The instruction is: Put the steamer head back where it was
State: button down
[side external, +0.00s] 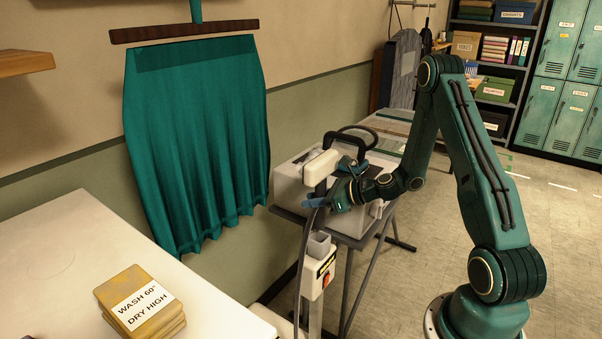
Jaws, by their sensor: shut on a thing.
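The steamer head (320,167) is a cream block on a grey handle, upright near the middle of the side external view. My gripper (319,202) is shut around the handle just below the block, and its fingers hide part of it. The steamer stand has a grey open-topped square holder (319,246) below the head. The handle appears above the holder and apart from it; their exact alignment in depth cannot be told. A dark hose (303,262) runs down left of the stand.
A white table (60,250) with yellow folded cloths (140,302) is at the front left. A grey-white machine with a dark looped handle (356,134) stands on a table behind my gripper. Open floor lies at right.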

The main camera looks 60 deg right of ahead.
jog(key=shift+f, duration=2.8)
jog(key=shift+f, duration=0.1)
jog(key=shift+f, duration=1.8)
jog(key=shift+f, duration=0.1)
jog(key=c, duration=1.1)
grip_release()
jog(key=shift+v, duration=3.8)
